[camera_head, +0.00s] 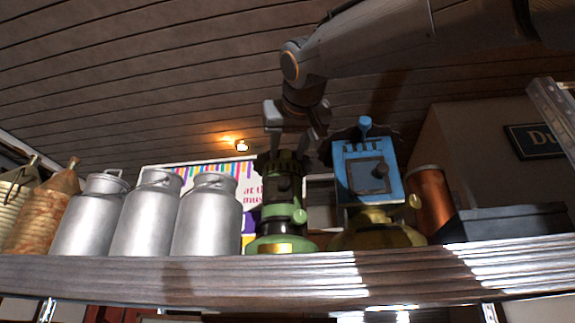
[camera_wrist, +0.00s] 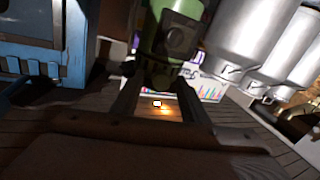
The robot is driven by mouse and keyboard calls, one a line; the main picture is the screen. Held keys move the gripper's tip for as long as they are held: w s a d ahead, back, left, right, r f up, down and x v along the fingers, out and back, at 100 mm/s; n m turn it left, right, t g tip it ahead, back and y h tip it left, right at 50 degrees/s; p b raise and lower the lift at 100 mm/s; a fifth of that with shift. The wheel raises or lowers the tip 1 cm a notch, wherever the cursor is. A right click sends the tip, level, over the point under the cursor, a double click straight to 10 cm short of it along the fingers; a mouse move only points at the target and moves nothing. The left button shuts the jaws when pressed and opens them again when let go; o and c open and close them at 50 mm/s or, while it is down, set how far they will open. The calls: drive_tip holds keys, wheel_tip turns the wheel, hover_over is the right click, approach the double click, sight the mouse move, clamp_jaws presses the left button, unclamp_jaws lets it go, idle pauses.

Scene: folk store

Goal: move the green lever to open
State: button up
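The green lamp-like device (camera_head: 270,243) stands upright on the shelf, with a round green base, a brass plate and a dark upper body. A small green knob or lever (camera_head: 299,215) sticks out at its lower right; I cannot tell for sure if this is the task's lever. My gripper (camera_head: 291,146) points down at the device's dark top, its two fingers apart. In the wrist view, the device's green body (camera_wrist: 158,32) shows ahead of my gripper (camera_wrist: 160,82), its dark top between or just beyond the fingertips. Contact cannot be told.
A blue device (camera_head: 355,172) with a blue top lever stands close on the right. Several metal milk cans (camera_head: 207,222) stand close on the left. A copper cylinder (camera_head: 431,200) and a dark box (camera_head: 505,221) are farther right. The wooden shelf edge (camera_head: 200,277) runs along the front.

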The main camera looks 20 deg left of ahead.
drive_tip(key=shift+s, duration=0.1)
drive_tip(key=b+v, duration=0.3)
drive_tip(key=v, duration=0.4)
drive_tip(key=shift+s+d, duration=0.2)
drive_tip(key=shift+s, duration=0.1)
idle(0.7)
